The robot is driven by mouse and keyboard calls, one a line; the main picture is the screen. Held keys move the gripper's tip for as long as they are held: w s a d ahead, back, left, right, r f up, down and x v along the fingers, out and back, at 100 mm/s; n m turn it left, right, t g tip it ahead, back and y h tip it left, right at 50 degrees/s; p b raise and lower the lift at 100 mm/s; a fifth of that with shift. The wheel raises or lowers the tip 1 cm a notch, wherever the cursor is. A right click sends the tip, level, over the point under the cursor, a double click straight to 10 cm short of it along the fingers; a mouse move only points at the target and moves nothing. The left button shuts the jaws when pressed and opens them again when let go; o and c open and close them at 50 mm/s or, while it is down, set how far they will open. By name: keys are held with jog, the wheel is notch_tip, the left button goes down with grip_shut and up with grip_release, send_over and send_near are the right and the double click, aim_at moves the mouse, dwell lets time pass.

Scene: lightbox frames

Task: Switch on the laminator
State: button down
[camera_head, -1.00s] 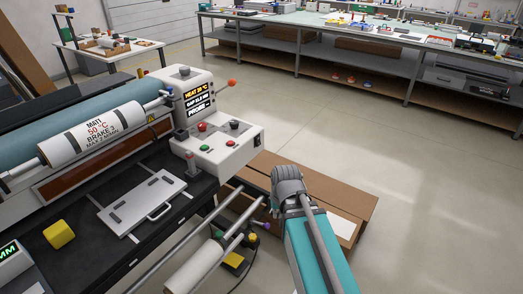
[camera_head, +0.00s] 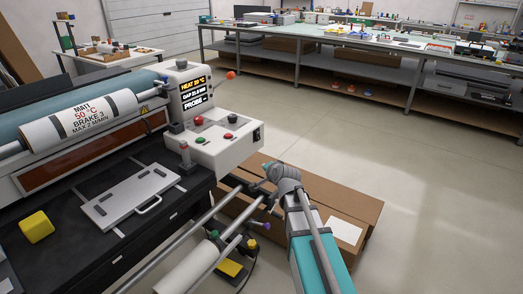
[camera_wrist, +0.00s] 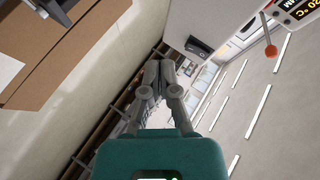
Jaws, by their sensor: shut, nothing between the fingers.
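The laminator stands at left in the head view, with a white control box (camera_head: 215,142) at its right end. Its display (camera_head: 194,92) is lit and reads HEAT 20 °C, a gap value and PROBE. A red button (camera_head: 199,120), a green button (camera_head: 229,136) and black knobs sit on top. A black switch (camera_head: 257,135) is on the box's right side face, and it also shows in the wrist view (camera_wrist: 198,46). Whether it is on or off is too small to tell. My gripper (camera_wrist: 160,68) is shut and empty, apart from the switch, below and right of the box in the head view.
A red-tipped lever (camera_wrist: 271,50) sticks out from the machine. Cardboard boxes (camera_head: 340,195) lie on the floor beneath my arm. Metal rails (camera_head: 200,222) and a roller (camera_head: 188,272) project in front. The floor at right is clear.

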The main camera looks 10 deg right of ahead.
jog(key=w+d+r+m+t+h+b, duration=0.1)
jog(key=w+d+m+t+h+b, duration=0.1)
jog(key=w+d+m+t+b, duration=0.2)
jog(key=shift+w+d+m, duration=0.25)
jog(key=shift+w+m, duration=0.55)
jog(key=shift+m, duration=0.4)
jog(key=shift+r, duration=0.1)
jog(key=b, duration=0.1)
send_near(258, 135)
jog(key=w+d+f, duration=0.3)
jog(key=w+d, duration=0.1)
jog(key=w, duration=0.1)
jog(key=shift+w+a+f+b, duration=0.1)
jog(key=shift+w+a+b, duration=0.1)
jog(key=shift+w+a, duration=0.45)
jog(key=shift+w+a+b, duration=0.2)
jog(key=shift+w+a, duration=0.25)
jog(key=shift+a, duration=0.3)
jog(key=shift+a, duration=0.1)
